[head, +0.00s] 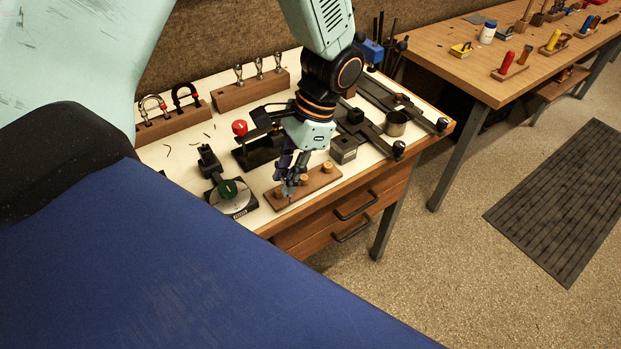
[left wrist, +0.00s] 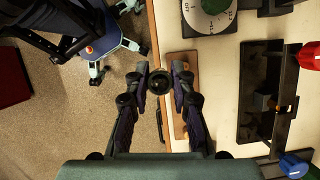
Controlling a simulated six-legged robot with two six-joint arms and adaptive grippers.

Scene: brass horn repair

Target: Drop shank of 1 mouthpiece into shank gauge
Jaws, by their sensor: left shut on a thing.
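My left gripper (head: 286,181) reaches down over the front of the workbench, shut on a mouthpiece. In the left wrist view, the mouthpiece (left wrist: 159,82) shows end-on as a dark round cup between the two fingertips. In the head view the fingers mostly hide it. Just below is a low wooden block (head: 315,185) with round light-wood pieces on it; it looks like the shank gauge, but I cannot be sure. The block also shows in the left wrist view (left wrist: 182,113), partly behind the fingers. I cannot tell whether the mouthpiece touches it. My right gripper is not in view.
Silver mouthpieces (head: 258,66) stand in a wooden rack (head: 243,94) at the back. A round dial (head: 231,192) sits left of the gripper, and a black fixture with a red knob (head: 240,127) behind it. The bench's front edge is close.

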